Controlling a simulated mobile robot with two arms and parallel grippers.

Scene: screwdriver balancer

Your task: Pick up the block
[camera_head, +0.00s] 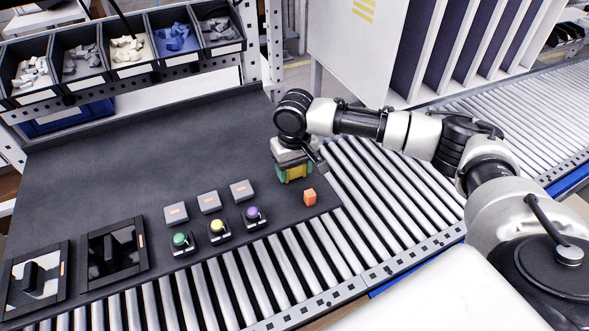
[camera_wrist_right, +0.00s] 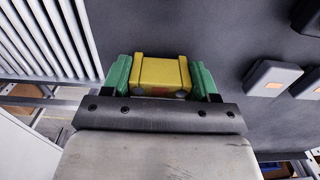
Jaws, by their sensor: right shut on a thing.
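A yellow block (camera_wrist_right: 161,72) sits between the green fingers of my right gripper (camera_wrist_right: 160,84) in the right wrist view. The fingers press on its two sides. In the head view, my right gripper (camera_head: 294,172) points down at the right end of the dark work surface (camera_head: 160,140), with a little of the yellow block showing between the green fingers. I cannot tell whether the block touches the surface. An orange block (camera_head: 309,197) lies apart, just right of and in front of the gripper. My left gripper is not in view.
Several grey boxes (camera_head: 209,202) and bases with green, yellow and purple knobs (camera_head: 217,228) stand left of the gripper. Two black framed fixtures (camera_head: 117,252) are at front left. A roller conveyor (camera_head: 375,195) runs beside the surface. Part bins (camera_head: 128,55) line the back.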

